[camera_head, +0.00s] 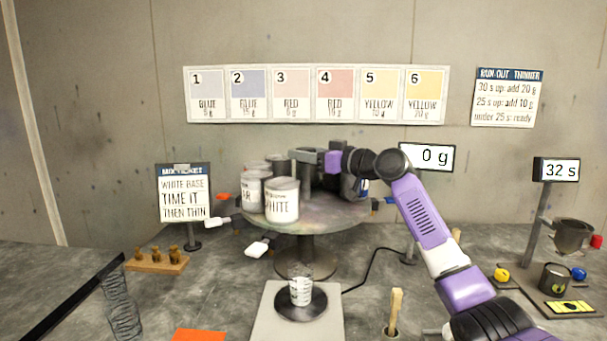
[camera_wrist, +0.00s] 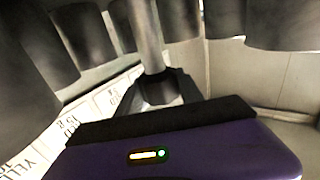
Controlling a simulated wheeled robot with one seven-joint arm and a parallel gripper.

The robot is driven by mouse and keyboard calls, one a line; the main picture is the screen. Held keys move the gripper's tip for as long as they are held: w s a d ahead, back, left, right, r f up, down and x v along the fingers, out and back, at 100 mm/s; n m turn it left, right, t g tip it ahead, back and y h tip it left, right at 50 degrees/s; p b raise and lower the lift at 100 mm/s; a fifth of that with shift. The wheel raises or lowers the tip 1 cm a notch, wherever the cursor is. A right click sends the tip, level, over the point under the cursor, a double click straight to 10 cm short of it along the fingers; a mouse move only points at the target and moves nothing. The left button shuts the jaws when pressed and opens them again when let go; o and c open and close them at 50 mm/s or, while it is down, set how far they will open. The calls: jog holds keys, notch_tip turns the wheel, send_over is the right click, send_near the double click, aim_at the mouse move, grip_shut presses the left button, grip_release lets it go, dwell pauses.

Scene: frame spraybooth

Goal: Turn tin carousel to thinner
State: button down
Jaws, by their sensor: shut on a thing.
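The tin carousel (camera_head: 330,215) is a round, paint-stained turntable on a pedestal. A tin marked WHITE (camera_head: 282,202) stands at its front left. A tin with a label ending in AR (camera_head: 250,192) is beside it, with more tins behind. No label reading thinner is visible; my arm hides the right side. My gripper (camera_head: 310,157) is above the carousel's middle, shut on a grey upright post (camera_head: 303,178). The post (camera_wrist: 150,35) also runs between the fingers (camera_wrist: 158,90) in the wrist view, with dark tins (camera_wrist: 80,38) around it.
A timer display (camera_head: 556,170) and a viscosity cup (camera_head: 574,236) are at right.

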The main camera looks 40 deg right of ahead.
jog(key=shift+f+n+g+y+b, duration=0.1)
jog(key=shift+n+g+y+b, duration=0.4)
jog(key=shift+n+y+b, duration=0.9)
jog(key=shift+n+g+y+p, duration=0.3)
jog(key=shift+n+g+y, duration=0.15)
jog(key=shift+y, duration=0.75)
jog(key=shift+a+n+g+y, duration=0.1)
jog(key=shift+n+g+y, duration=0.25)
jog(key=shift+y, duration=0.25)
jog(key=c, duration=0.7)
grip_release()
jog(key=shift+c, duration=0.2)
jog(key=shift+s, duration=0.1)
jog(key=v, duration=0.7)
jog(key=shift+s+d, duration=0.25)
